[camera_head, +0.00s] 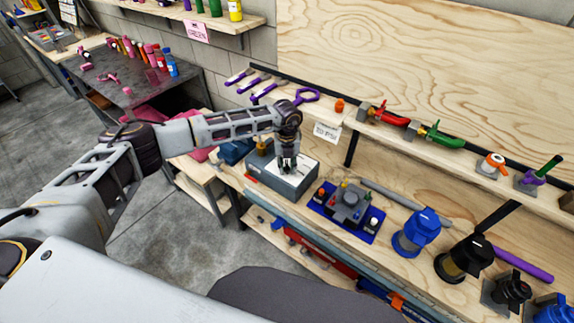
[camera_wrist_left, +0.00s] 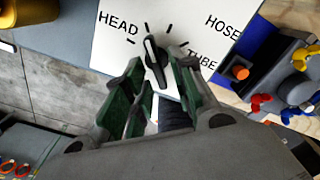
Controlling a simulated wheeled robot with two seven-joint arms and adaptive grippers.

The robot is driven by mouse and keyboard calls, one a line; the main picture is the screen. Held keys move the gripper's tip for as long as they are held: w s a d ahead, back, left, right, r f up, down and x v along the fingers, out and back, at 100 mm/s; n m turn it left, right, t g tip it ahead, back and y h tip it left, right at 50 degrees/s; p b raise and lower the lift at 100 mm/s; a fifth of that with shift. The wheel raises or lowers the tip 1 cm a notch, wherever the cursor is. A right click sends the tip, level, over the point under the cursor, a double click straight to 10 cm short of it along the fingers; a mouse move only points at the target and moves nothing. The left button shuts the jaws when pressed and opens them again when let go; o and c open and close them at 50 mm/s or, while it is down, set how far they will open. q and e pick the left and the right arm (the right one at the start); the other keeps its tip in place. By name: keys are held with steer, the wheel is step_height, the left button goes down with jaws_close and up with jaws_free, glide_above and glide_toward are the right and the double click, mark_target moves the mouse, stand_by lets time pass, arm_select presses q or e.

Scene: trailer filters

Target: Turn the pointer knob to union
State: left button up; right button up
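The grey box with a white top panel (camera_head: 283,178) stands on the bench. In the left wrist view the white panel (camera_wrist_left: 110,60) shows the labels HEAD, HOSE and TUBE with black tick marks; I see no union label. The black pointer knob (camera_wrist_left: 155,58) has a light grey stripe and lies slanted, its upper end toward the top left of the picture. My left gripper (camera_head: 288,166) is above the box, pointing down. Its green-padded fingers (camera_wrist_left: 159,68) are apart, with the knob showing between and beyond their tips. Contact cannot be told. My right gripper is not in view.
A blue plate with a grey valve block (camera_head: 348,202) sits right of the box; it also shows in the wrist view (camera_wrist_left: 296,90). Blue (camera_head: 421,228) and black (camera_head: 465,257) filter canisters stand further right. A shelf of tools (camera_head: 400,130) runs behind.

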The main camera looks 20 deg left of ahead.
arm_select(q)
jaws_close()
steer(key=shift+a+f+m+b, duration=0.1)
steer(key=shift+a+m+b, duration=0.05)
steer(key=shift+m+b, duration=0.75)
steer(key=shift+a+m+b, duration=0.1)
steer(key=shift+m+b, duration=0.55)
steer(key=shift+m, duration=0.35)
steer(key=m+b, duration=0.1)
steer(key=m, duration=0.1)
steer(key=shift+a+m+b, duration=0.15)
steer(key=shift+m+b, duration=0.15)
steer(key=shift+b, duration=0.1)
steer(key=shift+m+b, duration=0.4)
steer(key=shift+m, duration=0.2)
steer(key=shift+o, duration=1.3)
jaws_free()
